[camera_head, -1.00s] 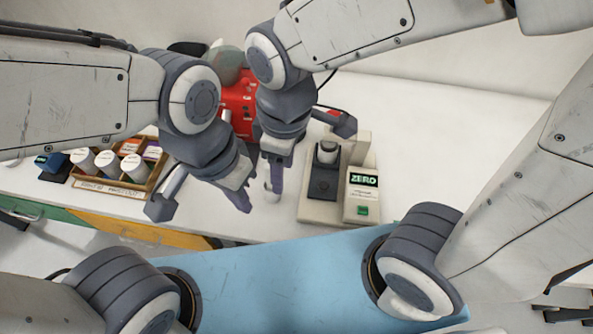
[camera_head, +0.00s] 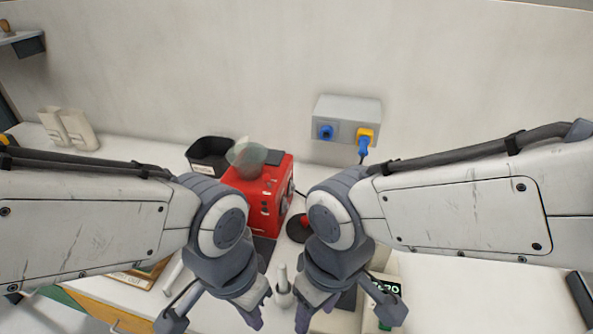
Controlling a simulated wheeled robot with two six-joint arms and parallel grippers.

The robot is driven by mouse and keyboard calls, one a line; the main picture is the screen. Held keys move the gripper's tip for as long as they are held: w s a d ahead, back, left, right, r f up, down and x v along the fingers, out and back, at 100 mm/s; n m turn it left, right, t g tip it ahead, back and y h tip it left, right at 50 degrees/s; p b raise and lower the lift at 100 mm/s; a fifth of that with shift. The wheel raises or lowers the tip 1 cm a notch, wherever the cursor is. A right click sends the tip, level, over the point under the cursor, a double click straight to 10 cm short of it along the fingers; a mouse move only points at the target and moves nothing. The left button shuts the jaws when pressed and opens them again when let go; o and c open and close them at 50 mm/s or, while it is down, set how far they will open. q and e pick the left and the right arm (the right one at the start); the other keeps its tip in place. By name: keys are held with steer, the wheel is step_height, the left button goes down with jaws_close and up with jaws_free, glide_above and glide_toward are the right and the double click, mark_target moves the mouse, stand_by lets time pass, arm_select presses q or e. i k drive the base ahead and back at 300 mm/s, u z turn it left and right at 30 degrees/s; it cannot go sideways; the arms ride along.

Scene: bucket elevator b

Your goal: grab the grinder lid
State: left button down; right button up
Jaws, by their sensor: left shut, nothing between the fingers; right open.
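The grinder appears to be the red machine (camera_head: 262,198) on the white bench, behind my two wrists. A rounded, translucent grey-green part (camera_head: 250,158) sits on its top left and looks like its hopper or lid; I cannot make out a separate lid. My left gripper (camera_head: 250,316) is shut and empty, pointing down in front of the red machine. My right gripper (camera_head: 303,317) is open, also pointing down, a little to the right. Both are apart from the machine. My wrists hide part of the bench and the machine's lower front.
A black bin (camera_head: 208,153) stands left of the machine. A small white upright object (camera_head: 283,283) stands between my grippers. The scale (camera_head: 388,288) is at the right, partly hidden. A grey socket box (camera_head: 346,115) is on the wall.

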mark_target(298, 229)
steer(key=z, duration=0.1)
steer(key=k, duration=1.05)
steer(key=u, duration=0.75)
steer(key=i, duration=1.4)
steer(key=z, duration=0.7)
